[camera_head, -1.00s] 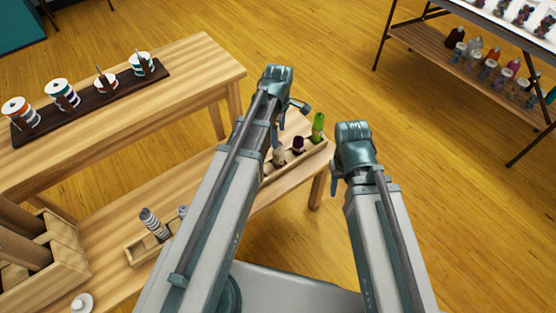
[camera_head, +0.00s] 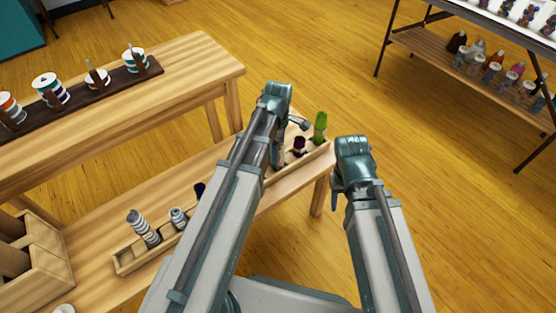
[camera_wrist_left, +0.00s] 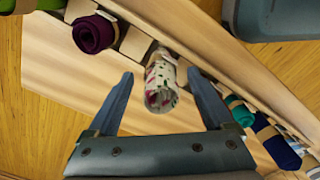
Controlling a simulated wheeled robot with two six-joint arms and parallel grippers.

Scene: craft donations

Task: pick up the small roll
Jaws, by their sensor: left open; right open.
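A wooden rack (camera_head: 122,262) on the lower table holds several rolls: grey striped (camera_head: 143,228), smaller grey (camera_head: 179,218), navy (camera_head: 200,190), dark purple (camera_head: 299,146) and green (camera_head: 320,126). In the left wrist view, a white floral roll (camera_wrist_left: 161,86) lies in the rack between the purple roll (camera_wrist_left: 95,33) and the teal roll (camera_wrist_left: 241,112). My left gripper (camera_wrist_left: 160,88) is open, with its fingers on either side of the floral roll's near end, apart from it. In the head view my left gripper (camera_head: 279,155) largely hides this roll. My right gripper (camera_head: 338,186) is open and empty, right of the table.
A higher wooden table (camera_head: 150,95) behind carries a dark holder (camera_head: 72,98) with ribbon spools. A wooden bin (camera_head: 40,265) with brown rolls stands at left. A shelf (camera_head: 470,75) with bottles is far right. The floor (camera_head: 420,180) between is clear.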

